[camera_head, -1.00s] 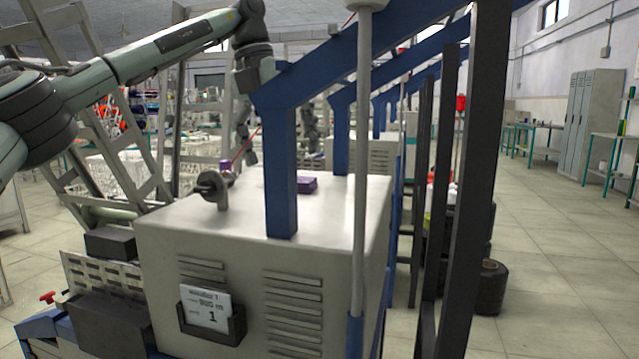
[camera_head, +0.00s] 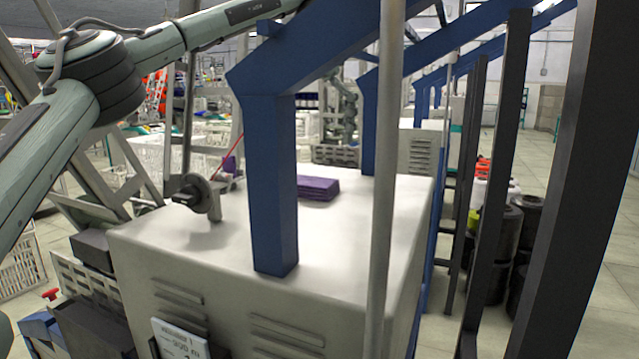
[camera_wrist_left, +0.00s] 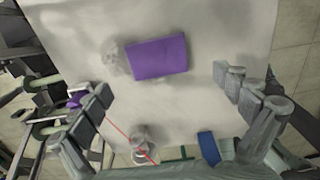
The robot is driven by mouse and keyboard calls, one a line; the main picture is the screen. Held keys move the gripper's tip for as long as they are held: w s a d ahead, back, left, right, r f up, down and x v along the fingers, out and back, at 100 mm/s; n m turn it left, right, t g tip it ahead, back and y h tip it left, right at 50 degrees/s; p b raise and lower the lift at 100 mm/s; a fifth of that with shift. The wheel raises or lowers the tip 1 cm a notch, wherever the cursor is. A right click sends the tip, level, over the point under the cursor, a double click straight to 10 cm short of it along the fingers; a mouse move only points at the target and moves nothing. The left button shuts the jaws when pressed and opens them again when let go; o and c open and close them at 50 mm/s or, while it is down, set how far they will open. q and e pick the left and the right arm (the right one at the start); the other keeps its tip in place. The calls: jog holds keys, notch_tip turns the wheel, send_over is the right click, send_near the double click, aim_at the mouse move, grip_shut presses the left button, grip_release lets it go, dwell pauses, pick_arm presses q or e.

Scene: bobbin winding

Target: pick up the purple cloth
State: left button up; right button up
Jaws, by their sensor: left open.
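The purple cloth (camera_head: 318,188) lies as a folded flat stack on the white top of the winder cabinet (camera_head: 365,215), just right of the blue post. In the left wrist view the cloth (camera_wrist_left: 158,57) is a purple rectangle below the camera. My left gripper (camera_wrist_left: 165,84) is open and empty, its fingers wide apart on either side in the picture, with the cloth ahead between them and apart from them. In the head view my left arm runs up to the top edge and the gripper does not show. My right gripper is not in view.
A blue post (camera_head: 272,190) rises from the cabinet top beside the cloth, with a slanted beam above. A grey winding spindle (camera_head: 197,193) with a red thread stands left of it. A grey pole (camera_head: 383,150) and a black upright (camera_head: 565,200) stand at right.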

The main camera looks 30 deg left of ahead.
aim_at(309, 181)
pick_arm(q)
jog(key=f, duration=0.7)
jog(key=shift+s+a, duration=0.15)
jog(key=shift+a, duration=0.1)
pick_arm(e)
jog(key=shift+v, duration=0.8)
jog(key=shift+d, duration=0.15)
pick_arm(q)
jog(key=c, duration=0.9)
jog(key=shift+r, duration=0.2)
